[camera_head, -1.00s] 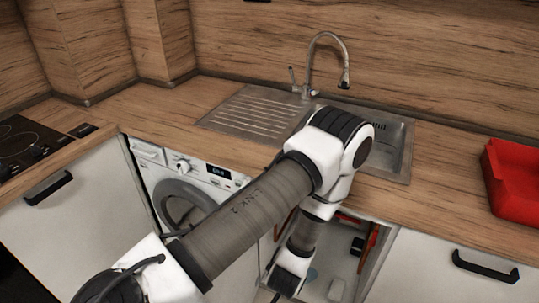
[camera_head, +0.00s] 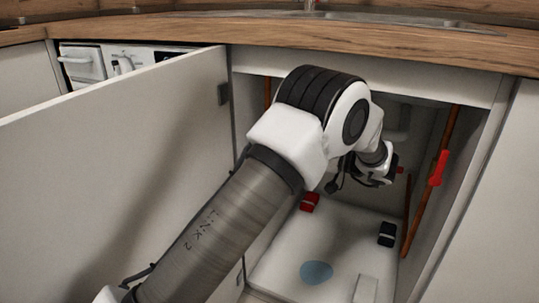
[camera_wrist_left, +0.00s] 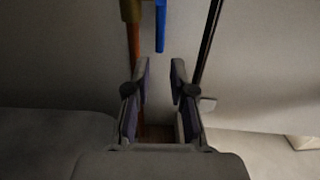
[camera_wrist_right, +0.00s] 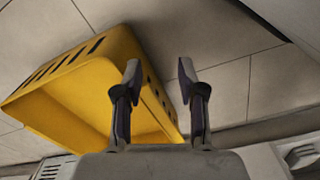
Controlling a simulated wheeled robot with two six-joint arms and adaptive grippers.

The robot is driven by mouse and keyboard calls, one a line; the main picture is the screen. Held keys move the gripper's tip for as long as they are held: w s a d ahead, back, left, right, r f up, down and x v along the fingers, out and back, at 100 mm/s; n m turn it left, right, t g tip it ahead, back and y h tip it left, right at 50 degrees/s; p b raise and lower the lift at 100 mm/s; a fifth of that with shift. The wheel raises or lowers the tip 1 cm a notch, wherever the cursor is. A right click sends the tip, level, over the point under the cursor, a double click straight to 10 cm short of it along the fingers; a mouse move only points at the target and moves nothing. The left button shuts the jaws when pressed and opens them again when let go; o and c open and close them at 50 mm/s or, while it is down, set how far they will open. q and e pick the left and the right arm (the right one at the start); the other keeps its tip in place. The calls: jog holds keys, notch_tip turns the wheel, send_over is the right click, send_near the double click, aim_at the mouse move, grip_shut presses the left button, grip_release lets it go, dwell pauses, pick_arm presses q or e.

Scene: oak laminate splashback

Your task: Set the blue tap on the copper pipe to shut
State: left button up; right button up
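The blue tap handle (camera_wrist_left: 160,25) hangs down at the top of the left wrist view, its long side in line with the copper pipe (camera_wrist_left: 134,45) to its left. A brass fitting (camera_wrist_left: 130,10) is on that pipe. My left gripper (camera_wrist_left: 159,75) is open and empty, with the handle beyond its fingertips and not between them. In the head view my left arm reaches into the open sink cupboard; its fingers and the blue tap are hidden there. My right gripper (camera_wrist_right: 159,75) is open and empty in its wrist view.
A red handle (camera_head: 438,168) sits on another copper pipe (camera_head: 423,210) at the cupboard's right. The open door (camera_head: 110,170) is at left. Red (camera_head: 310,202) and black (camera_head: 387,234) items lie on the cupboard floor (camera_head: 285,255). A yellow crate (camera_wrist_right: 70,88) is below my right gripper.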

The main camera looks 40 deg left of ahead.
pick_arm(q)
jog(key=b+x, duration=0.2)
jog(key=x, duration=0.4)
jog(key=shift+w, duration=0.1)
grip_shut()
